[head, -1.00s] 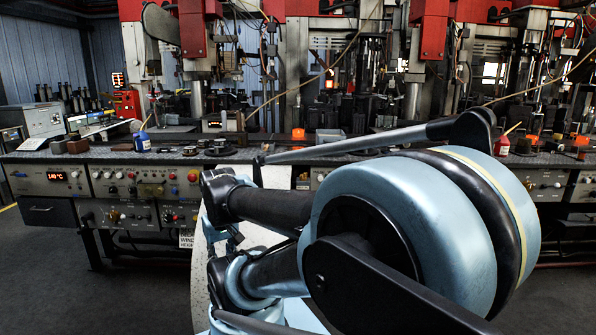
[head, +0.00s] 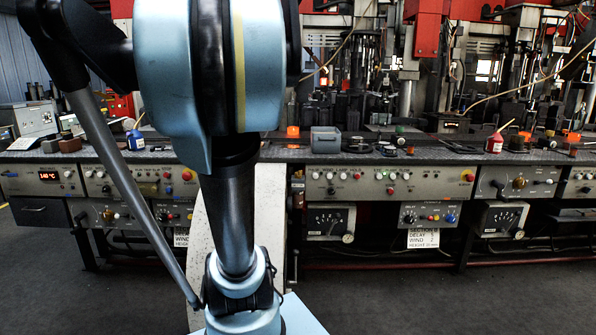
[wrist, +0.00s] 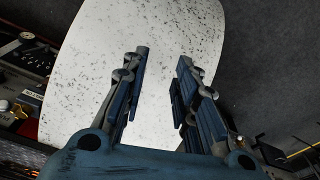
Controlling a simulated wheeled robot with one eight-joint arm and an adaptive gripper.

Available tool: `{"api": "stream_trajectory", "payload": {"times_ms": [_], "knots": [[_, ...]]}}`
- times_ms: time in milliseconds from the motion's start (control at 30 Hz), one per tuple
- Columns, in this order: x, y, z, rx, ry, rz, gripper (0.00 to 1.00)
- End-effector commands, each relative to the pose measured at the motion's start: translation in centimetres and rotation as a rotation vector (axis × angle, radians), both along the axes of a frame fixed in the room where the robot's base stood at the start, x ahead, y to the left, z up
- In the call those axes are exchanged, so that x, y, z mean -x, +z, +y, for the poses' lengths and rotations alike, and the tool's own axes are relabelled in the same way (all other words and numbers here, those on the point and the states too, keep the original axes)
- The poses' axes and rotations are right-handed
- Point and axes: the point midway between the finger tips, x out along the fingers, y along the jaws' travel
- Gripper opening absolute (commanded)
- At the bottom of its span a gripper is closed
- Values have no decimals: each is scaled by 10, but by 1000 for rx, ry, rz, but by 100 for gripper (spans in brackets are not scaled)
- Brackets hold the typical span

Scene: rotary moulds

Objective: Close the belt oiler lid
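In the head view my arm stands upright left of centre and hides part of the bench; my gripper cannot be made out there.
A long bench (head: 355,157) with control panels (head: 390,185) runs across the head view. Red-and-steel machines (head: 425,30) stand behind. Dark floor (head: 400,295) in front is clear.

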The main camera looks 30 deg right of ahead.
Motion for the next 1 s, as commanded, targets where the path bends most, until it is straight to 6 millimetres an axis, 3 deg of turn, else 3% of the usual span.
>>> {"api": "stream_trajectory", "payload": {"times_ms": [200, 500, 700, 800, 1000], "knots": [[-49, 51, -68, -11, -125, 29, 27], [-97, 100, -179, -32, -287, 66, 27], [-113, 120, -256, -47, -384, 88, 27], [-116, 125, -285, -54, -417, 96, 27], [-117, 129, -316, -62, -453, 104, 27]]}}
